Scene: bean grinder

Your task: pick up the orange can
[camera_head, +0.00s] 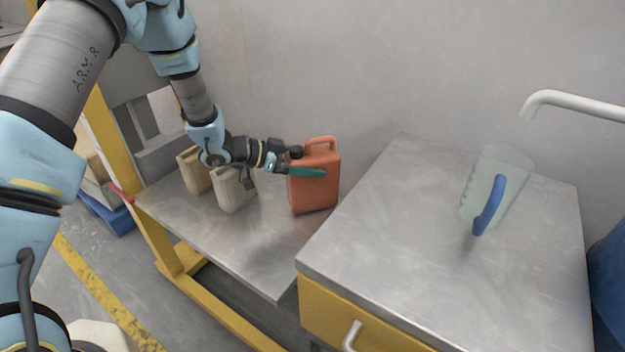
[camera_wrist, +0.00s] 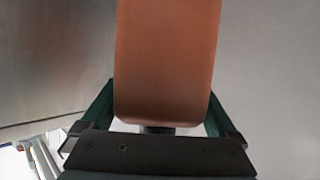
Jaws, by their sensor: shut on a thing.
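The orange can (camera_head: 314,187) stands upright on the lower metal bench in the head view, near its right end and close to the wall. Its handle is at the top. My gripper (camera_head: 307,163) reaches in from the left and is shut on the upper body of the can, with one green finger across its near side. In the wrist view the can (camera_wrist: 167,65) fills the middle between the two green fingers (camera_wrist: 160,118). I cannot tell whether the can's base touches the bench.
Two beige cans (camera_head: 236,188) (camera_head: 192,172) stand on the lower bench (camera_head: 225,245), below and beside my wrist. A higher metal cabinet top (camera_head: 420,235) adjoins on the right. It bears a clear jug with a blue handle (camera_head: 488,207). A white pipe (camera_head: 575,103) juts in above it.

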